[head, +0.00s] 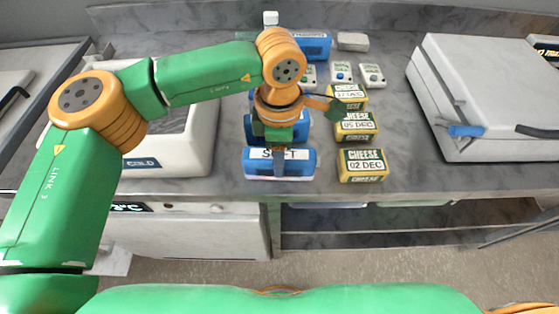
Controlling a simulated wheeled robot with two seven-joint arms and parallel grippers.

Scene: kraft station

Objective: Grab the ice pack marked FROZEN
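Several blue ice packs with white labels stand on the grey counter. The front pack (301,162) has a label partly covered by my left gripper; it seems to read SOFT. A second blue pack (249,130) is behind it, mostly hidden by my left wrist, its label not visible. A third blue pack (315,48) lies at the back; its label is too small to read surely. I cannot tell which one is marked FROZEN. My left gripper (306,138) appears open, its fingers spread above the front packs, nothing visible between them. My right gripper is not in view.
Three cheese packs (361,165) form a column right of the ice packs. Small white devices (341,73) and a grey block (353,41) are behind. A white COLD box (200,150) stands left, a large grey case (490,90) right. Counter between cheese and case is clear.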

